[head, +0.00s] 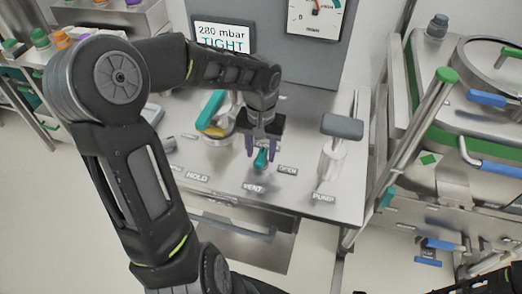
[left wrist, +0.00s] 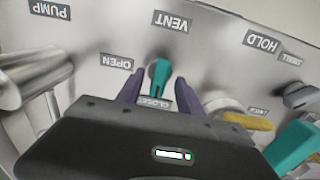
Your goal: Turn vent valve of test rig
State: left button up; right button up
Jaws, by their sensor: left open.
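The vent valve has a small teal handle (head: 261,158) on the rig's grey top, near the VENT and OPEN labels. In the left wrist view the teal handle (left wrist: 160,78) lies in line with the CLOSED label, with the OPEN label off to its left. My left gripper (head: 262,152) points down at the valve and is open. In the left wrist view its purple fingers (left wrist: 158,88) stand on either side of the handle, with gaps visible. The gripper body hides part of the rig below the CLOSED label. My right gripper does not show clearly.
A display (head: 223,38) reads 280 mbar TIGHT, beside a dial gauge (head: 315,18). A larger teal lever (head: 211,110) and yellow handle (head: 214,131) sit left of the valve. The pump handle (head: 342,126) stands to the right. Steel equipment with green and blue handles (head: 487,98) is farther right.

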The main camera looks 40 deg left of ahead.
pick_arm(q)
jog(key=shift+f, duration=0.35)
jog(key=shift+c, duration=0.5)
grip_shut()
